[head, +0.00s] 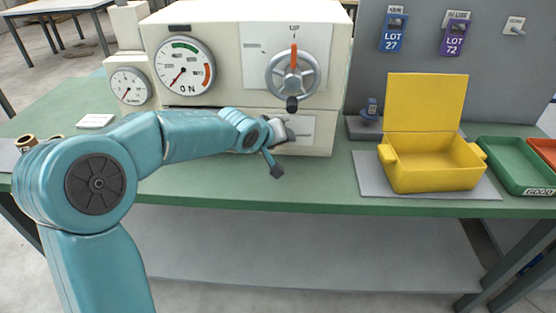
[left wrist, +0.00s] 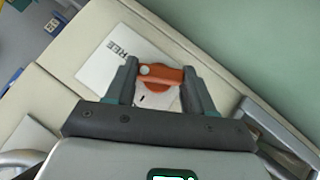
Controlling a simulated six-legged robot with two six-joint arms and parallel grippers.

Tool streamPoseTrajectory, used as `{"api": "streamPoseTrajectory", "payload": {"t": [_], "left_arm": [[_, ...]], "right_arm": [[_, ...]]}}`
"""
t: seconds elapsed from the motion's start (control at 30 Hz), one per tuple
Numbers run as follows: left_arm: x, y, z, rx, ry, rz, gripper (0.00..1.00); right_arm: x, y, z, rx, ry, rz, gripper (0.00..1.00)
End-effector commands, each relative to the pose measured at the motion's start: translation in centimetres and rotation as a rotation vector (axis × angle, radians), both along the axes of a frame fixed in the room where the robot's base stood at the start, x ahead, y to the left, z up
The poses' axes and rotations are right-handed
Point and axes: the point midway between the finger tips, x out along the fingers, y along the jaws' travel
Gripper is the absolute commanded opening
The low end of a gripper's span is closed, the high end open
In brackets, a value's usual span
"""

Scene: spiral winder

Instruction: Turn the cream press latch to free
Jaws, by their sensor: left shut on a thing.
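The cream press (head: 235,118) stands at the back of the green bench. My right gripper is not in view.
Above the latch is a grey handwheel (head: 292,78) with an orange pointer towards UP and a dark knob hanging low. A dial gauge (head: 184,66) is left of it. A yellow open box (head: 433,168) and a green tray (head: 515,168) stand at right. The bench front (head: 300,190) is clear.

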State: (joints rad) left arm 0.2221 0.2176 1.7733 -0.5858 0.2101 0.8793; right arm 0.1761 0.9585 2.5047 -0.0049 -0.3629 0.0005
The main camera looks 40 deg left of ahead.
Motion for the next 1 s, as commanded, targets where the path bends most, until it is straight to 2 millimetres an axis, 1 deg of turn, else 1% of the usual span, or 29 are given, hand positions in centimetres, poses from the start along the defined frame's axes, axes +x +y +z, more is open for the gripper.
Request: {"api": "streamPoseTrajectory", "payload": {"t": [0.03,0.1,0.2,0.4,0.6,1.0], "left_arm": [[0.3,-0.2,-1.2,0.029,0.001,-0.008,0.23],[0.2,-0.3,-1.0,0.068,0.027,-0.008,0.23],[0.2,-0.3,-0.5,0.124,0.065,-0.007,0.23],[0.2,-0.5,0.0,0.240,0.141,-0.005,0.23],[0.2,-0.5,0.2,0.342,0.206,-0.004,0.23],[0.2,-0.5,0.3,0.430,0.260,0.000,0.23]], "right_arm": [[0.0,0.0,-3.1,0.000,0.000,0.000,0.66],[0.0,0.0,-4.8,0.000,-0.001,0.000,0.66],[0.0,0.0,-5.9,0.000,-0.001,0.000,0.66],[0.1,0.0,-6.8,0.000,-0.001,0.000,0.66],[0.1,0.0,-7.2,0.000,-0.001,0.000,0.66],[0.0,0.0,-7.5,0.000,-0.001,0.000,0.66]]}}
